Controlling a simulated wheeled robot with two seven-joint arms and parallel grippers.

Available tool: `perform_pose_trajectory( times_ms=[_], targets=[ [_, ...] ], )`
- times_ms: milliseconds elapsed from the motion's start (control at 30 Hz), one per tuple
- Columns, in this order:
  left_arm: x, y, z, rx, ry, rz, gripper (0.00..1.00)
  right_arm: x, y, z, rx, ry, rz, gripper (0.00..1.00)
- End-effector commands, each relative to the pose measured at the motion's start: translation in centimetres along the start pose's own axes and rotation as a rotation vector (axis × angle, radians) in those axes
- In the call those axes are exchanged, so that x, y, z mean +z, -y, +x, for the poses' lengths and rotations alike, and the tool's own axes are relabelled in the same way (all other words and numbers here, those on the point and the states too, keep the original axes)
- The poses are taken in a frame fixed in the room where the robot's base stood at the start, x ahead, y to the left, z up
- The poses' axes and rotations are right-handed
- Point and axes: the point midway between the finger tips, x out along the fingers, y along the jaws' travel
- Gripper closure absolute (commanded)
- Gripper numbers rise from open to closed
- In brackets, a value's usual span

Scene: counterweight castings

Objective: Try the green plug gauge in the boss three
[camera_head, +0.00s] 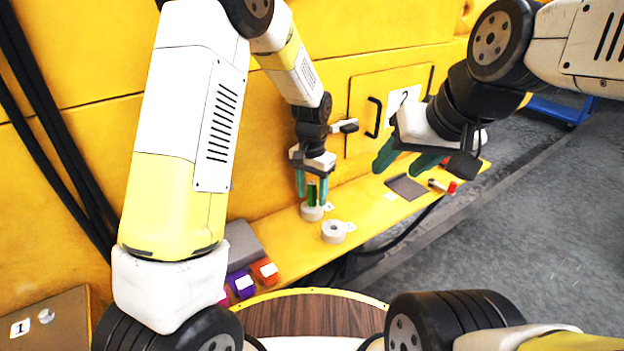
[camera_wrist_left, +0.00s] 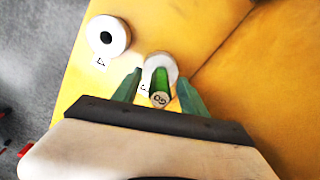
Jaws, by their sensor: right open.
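The green plug gauge (camera_head: 312,194) stands upright at a pale round boss (camera_head: 312,213) on the yellow ledge; its lower end appears to be in the boss's bore. My left gripper (camera_head: 312,190) is around the gauge, pointing down, with a gap on each side, so it is open. In the left wrist view the gauge (camera_wrist_left: 160,86) shows its marked top between the spread fingers, over the boss (camera_wrist_left: 161,62). The tag beside this boss is partly hidden and hard to read. A second boss (camera_head: 333,232) has an empty bore. My right gripper (camera_head: 406,161) is open and empty.
Purple (camera_head: 241,285) and orange (camera_head: 265,271) labelled blocks and a grey pad (camera_head: 241,244) lie at the ledge's left. A dark mat (camera_head: 406,187) and a red-tipped piece (camera_head: 450,187) lie at its right. A yellow wall with a black handle (camera_head: 373,117) stands behind.

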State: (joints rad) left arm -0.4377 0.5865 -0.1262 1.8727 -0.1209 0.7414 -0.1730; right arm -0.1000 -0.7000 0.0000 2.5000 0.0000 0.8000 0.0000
Motion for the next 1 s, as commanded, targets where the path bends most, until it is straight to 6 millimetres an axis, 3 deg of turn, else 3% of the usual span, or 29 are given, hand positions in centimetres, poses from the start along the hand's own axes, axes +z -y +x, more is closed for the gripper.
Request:
perform_pose_trajectory(
  times_ms=[367, 700, 1000],
  targets=[
    [-0.1, 0.0, -0.7, 0.0, -0.003, 0.0, 0.5, 0.0, 0.0, 0.0, 0.0, 0.0, 0.0, 0.5],
    [-0.1, 0.0, -6.2, 0.0, -0.004, 0.0, 0.5, 0.0, 0.0, 0.0, 0.0, 0.0, 0.0, 0.5],
    [-0.1, 0.0, -9.4, 0.0, -0.003, 0.0, 0.5, 0.0, 0.0, 0.0, 0.0, 0.0, 0.0, 0.5]
  ],
)
